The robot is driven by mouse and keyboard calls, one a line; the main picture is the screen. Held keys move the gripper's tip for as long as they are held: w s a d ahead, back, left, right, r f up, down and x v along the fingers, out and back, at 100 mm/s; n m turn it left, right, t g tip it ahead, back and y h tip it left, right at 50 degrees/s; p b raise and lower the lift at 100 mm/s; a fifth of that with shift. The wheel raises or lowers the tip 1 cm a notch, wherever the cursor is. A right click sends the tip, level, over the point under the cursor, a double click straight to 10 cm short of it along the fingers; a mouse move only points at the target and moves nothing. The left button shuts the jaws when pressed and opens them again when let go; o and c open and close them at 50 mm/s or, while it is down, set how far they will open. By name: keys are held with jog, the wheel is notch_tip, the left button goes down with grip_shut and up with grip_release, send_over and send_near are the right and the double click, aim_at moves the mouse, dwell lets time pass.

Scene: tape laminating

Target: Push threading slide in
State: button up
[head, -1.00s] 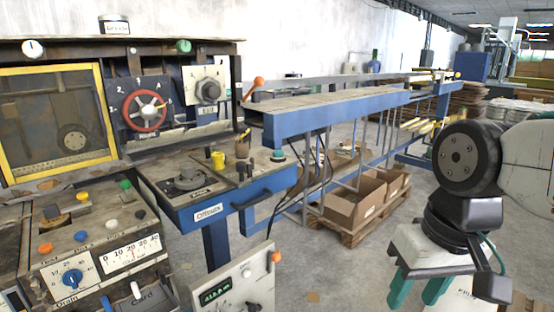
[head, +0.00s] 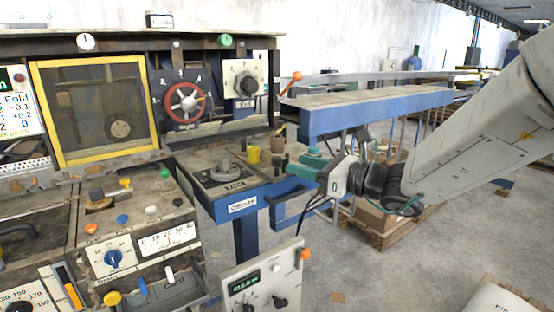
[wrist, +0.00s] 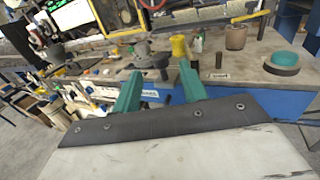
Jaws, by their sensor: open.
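No part in view can be told for certain as the threading slide. My gripper (head: 300,162) reaches in from the right in the head view, its teal fingers pointing left toward the blue-edged workbench (head: 218,207). In the wrist view my gripper (wrist: 160,82) is open, with nothing between its fingers. Beyond the fingertips in that view is a grey round knob fixture (wrist: 148,60) on the bench top. The same fixture (head: 224,172) shows in the head view, left of the gripper.
A yellow cup (head: 253,155) and small dark posts stand on the bench. A control panel (head: 140,235) with knobs and levers is at left, below a yellow-framed window (head: 95,110). A blue beam (head: 375,118) runs behind my arm. Cardboard boxes (head: 375,215) sit on a pallet.

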aim_at(276, 159)
jog(key=x, duration=0.7)
jog(key=shift+w+a, duration=0.1)
jog(key=shift+a, duration=0.1)
